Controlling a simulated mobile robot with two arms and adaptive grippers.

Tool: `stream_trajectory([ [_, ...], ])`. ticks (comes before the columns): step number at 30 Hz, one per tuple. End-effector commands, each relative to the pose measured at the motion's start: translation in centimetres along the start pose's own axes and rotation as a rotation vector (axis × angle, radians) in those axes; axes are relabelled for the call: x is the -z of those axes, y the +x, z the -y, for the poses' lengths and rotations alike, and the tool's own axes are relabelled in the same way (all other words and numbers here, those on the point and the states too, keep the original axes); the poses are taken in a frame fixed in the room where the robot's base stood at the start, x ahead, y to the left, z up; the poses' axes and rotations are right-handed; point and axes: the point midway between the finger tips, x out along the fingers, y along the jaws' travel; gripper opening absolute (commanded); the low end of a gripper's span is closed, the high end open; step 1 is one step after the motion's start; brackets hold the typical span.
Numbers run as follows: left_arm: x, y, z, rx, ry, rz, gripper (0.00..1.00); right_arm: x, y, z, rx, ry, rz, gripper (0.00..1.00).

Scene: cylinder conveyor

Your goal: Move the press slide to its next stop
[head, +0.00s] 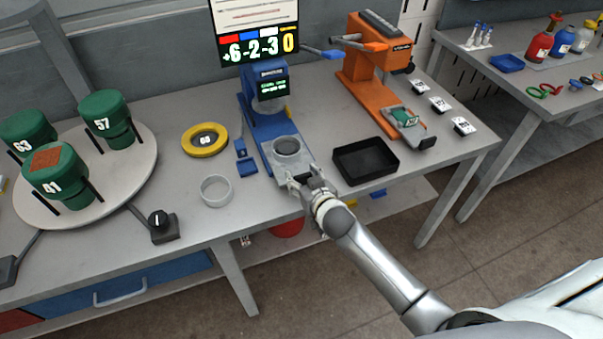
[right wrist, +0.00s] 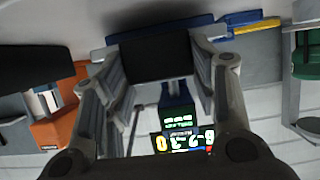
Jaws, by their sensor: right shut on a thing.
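The blue press (head: 262,100) stands at the middle of the table, with a small green-lettered display. Its slide (head: 290,160) is a grey plate with a round dark seat, at the front end of the blue base, out in front of the press head. My right gripper (head: 303,186) is at the slide's front edge, shut on its handle. The handle is mostly hidden in the head view. In the right wrist view, a dark block (right wrist: 155,55), which looks like the handle, sits between my two fingers. My left gripper is not in view.
A black tray (head: 366,160) and an orange press (head: 372,62) stand to the right. A turntable (head: 125,185) carries green canisters. A sign (head: 257,30) reads +6 -2 -3 0.

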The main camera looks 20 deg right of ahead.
Motion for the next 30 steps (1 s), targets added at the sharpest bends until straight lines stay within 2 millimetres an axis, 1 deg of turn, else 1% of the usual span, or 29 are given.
stream_trajectory([
  [7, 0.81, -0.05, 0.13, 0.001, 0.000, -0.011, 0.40, -0.35, -0.25, 0.06, 0.001, 0.001, 0.005, 0.10],
  [12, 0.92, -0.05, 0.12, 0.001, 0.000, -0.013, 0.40, -0.45, -0.26, 0.08, 0.001, 0.000, 0.007, 0.10],
  [13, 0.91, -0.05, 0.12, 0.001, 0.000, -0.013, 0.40, -0.47, -0.26, 0.09, 0.001, 0.000, 0.007, 0.57],
  [17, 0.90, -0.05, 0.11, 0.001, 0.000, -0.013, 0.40, -0.38, -0.24, 0.08, 0.001, 0.000, 0.005, 0.74],
  [18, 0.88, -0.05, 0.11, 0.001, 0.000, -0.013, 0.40, -0.33, -0.23, 0.07, 0.001, 0.000, 0.004, 0.75],
  [26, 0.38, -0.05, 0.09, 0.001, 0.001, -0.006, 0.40, -0.17, -0.21, 0.05, 0.001, 0.000, 0.002, 0.75],
  [30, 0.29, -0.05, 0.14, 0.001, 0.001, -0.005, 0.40, -0.19, -0.62, 0.05, 0.001, 0.000, 0.001, 0.75],
])
